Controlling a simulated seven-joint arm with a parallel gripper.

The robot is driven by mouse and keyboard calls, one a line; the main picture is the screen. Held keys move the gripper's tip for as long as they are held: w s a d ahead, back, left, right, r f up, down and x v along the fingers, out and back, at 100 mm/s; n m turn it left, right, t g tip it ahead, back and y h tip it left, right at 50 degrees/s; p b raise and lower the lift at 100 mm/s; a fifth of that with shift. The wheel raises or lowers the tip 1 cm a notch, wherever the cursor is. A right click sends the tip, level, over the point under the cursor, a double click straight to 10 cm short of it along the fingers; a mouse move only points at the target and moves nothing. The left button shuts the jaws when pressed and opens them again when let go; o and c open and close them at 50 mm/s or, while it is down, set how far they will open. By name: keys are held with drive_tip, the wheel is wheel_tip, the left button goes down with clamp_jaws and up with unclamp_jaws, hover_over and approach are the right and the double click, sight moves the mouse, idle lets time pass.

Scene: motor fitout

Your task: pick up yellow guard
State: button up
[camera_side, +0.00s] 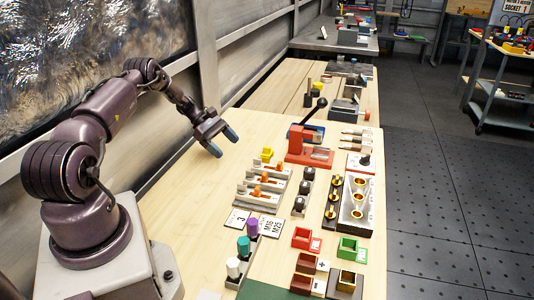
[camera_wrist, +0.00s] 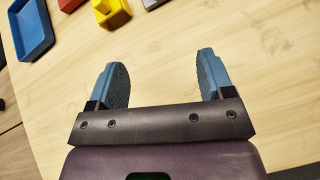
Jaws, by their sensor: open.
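The yellow guard, a small stepped block, stands on the wooden bench in the side view (camera_side: 267,154). A yellow piece that appears to be the same guard shows at the top edge of the wrist view (camera_wrist: 110,14), partly cut off. My gripper (camera_side: 223,142) is above the bench, to the left of the guard and apart from it. In the wrist view my gripper (camera_wrist: 162,64) has its two blue fingers wide apart, with only bare wood between them.
A red lever press (camera_side: 308,152) stands right of the guard. Grey fixtures with orange parts (camera_side: 262,190) lie in front of it. A blue tray (camera_wrist: 32,28) shows at the wrist view's upper left. The bench under my gripper is clear.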

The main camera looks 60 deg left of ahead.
sight(264, 147)
drive_tip(key=shift+w+a+f+n+t+h, duration=0.2)
drive_tip(key=shift+w+a+n+t, duration=0.1)
drive_tip(key=shift+a+n+t, duration=0.3)
drive_tip(key=shift+w+a+f+n+t+h, duration=0.15)
drive_tip(key=shift+w+a+n+t, duration=0.15)
drive_tip(key=shift+a+n+t, duration=0.3)
drive_tip(key=shift+n+t, duration=0.5)
drive_tip(key=r, duration=0.1)
drive_tip(key=w+r, duration=0.1)
drive_tip(key=a+r, duration=0.1)
drive_tip(key=shift+w+r, duration=0.25)
drive_tip(key=shift+r, duration=0.15)
drive_tip(key=shift+d+h, duration=0.2)
drive_tip(key=shift+h, duration=0.05)
drive_tip(key=x, duration=0.7)
drive_tip(key=shift+w+f, duration=0.1)
drive_tip(key=shift+w, duration=0.05)
drive_tip(key=shift+r+x, duration=0.2)
drive_tip(key=shift+x, duration=2.55)
drive_tip(key=shift+c, duration=0.4)
drive_tip(key=c, duration=0.8)
